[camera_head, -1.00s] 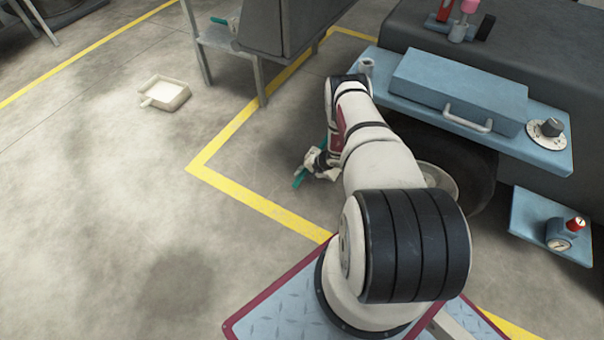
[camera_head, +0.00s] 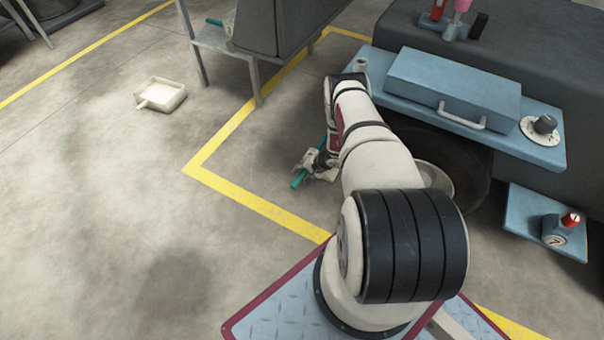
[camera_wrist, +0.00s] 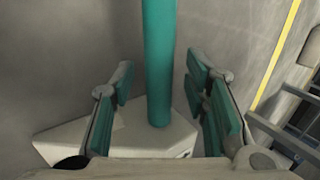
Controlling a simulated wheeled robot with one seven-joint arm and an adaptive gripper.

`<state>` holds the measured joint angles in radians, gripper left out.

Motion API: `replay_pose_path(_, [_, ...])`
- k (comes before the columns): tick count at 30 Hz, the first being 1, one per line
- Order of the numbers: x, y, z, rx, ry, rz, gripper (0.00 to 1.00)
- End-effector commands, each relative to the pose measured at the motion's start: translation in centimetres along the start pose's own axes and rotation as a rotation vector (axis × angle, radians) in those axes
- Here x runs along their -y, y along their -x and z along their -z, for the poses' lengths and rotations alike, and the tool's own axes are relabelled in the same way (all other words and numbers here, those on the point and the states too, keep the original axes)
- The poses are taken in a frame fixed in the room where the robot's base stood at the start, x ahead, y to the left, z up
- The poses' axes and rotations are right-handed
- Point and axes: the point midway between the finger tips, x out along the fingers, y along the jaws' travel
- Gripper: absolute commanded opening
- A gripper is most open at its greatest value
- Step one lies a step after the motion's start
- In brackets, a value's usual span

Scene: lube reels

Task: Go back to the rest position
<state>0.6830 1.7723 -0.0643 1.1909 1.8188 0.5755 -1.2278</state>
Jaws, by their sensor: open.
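My gripper (camera_head: 318,168) is at the far end of my outstretched arm, low in front of the blue shelf. In the wrist view my gripper (camera_wrist: 165,105) is open, its teal-padded fingers apart on either side. A teal rod (camera_wrist: 160,60) stands between the fingers, with a gap on both sides. Its lower end is at a pale block (camera_wrist: 75,140); I cannot tell whether they are joined. In the head view the teal rod (camera_head: 298,180) shows beside my fingers, slanting, partly hidden by them. What supports it is unclear.
A blue shelf (camera_head: 430,118) with a blue lidded box (camera_head: 455,85) and dial (camera_head: 540,126) lies right of my arm. A lower blue ledge (camera_head: 525,215) holds a gauge (camera_head: 556,230). A grey stand (camera_head: 219,45) is behind. A pale tray (camera_head: 170,92) lies on open floor left.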

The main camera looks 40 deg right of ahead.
Motion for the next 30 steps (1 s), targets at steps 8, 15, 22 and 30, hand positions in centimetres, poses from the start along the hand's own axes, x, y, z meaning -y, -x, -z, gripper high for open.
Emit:
replay_pose_path(8, [0.1, 3.9, 0.2, -0.003, -0.001, 0.001, 0.42])
replay_pose_path(15, [0.1, 6.6, 0.1, -0.002, 0.0, 0.002, 0.42])
replay_pose_path(22, [0.1, 7.1, 0.1, -0.002, 0.001, 0.002, 0.42])
replay_pose_path(30, [0.1, 7.0, 0.1, -0.002, 0.001, 0.002, 0.42])
